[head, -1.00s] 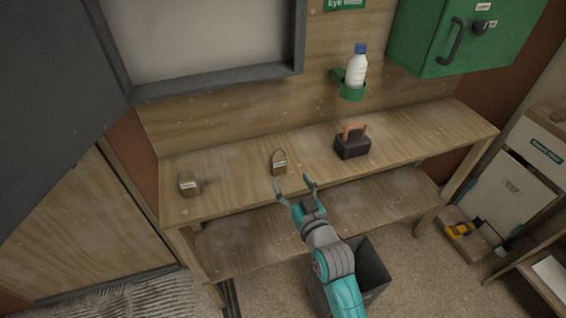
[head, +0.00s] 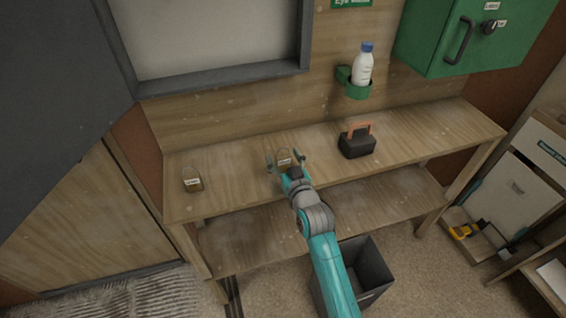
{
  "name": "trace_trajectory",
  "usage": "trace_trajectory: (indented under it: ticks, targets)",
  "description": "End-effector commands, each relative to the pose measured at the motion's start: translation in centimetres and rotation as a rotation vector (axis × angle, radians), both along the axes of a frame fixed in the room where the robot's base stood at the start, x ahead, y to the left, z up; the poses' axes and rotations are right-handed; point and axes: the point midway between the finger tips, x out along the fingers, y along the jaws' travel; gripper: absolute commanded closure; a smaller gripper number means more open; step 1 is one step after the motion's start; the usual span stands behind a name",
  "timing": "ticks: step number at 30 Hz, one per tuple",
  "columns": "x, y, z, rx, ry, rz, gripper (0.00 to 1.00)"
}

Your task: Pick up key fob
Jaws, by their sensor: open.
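Two similar brown items with white labels and thin loops on top, like key fobs or padlocks, stand on the wooden bench; the labels are too small to read. One fob (head: 284,161) is near the middle of the bench, and the other (head: 193,183) is at the left end. The lower part of that fob is hidden behind my gripper. I cannot tell whether the fingers touch it.
A dark block with an orange handle (head: 357,143) stands on the bench right of my gripper. A white bottle (head: 363,68) sits in a green wall holder. A green cabinet (head: 440,40) hangs at upper right. A grey bin (head: 372,275) stands below. The bench between the two fobs is clear.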

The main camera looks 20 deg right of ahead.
Motion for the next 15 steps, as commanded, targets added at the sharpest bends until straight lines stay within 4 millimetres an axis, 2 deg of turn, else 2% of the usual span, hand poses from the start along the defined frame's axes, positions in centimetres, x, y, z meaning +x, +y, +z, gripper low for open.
trace_trajectory:
  ticks: [8, 11, 15]
  targets:
    - [0.40, 0.01, 0.01, 0.000, 0.000, 0.000, 0.23]
    - [0.39, 0.01, 0.01, 0.000, 0.000, 0.000, 0.43]
    - [0.38, 0.01, 0.00, 0.000, 0.000, 0.000, 0.78]
